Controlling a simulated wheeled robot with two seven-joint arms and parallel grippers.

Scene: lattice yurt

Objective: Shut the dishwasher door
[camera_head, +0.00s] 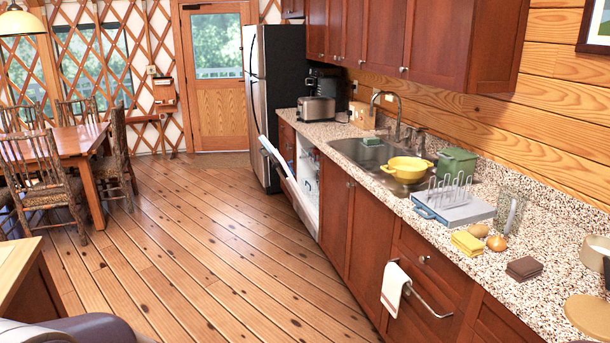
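The dishwasher door (304,205) stands partly open, tilted out from the cabinet row over the floor. The white dishwasher interior (307,168) shows in the gap behind the door, below the counter; what is inside is too small to tell. Neither of my grippers is in the head view. A grey rounded part at the lower left corner seems to be my own body.
The plank floor (190,235) before the dishwasher is clear. Red-brown cabinets (362,230) with a towel (395,287) on a bar line the right. A fridge (272,100) stands beyond the dishwasher. A dining table (60,148) with chairs stands left; a wooden-topped unit (25,275) is at lower left.

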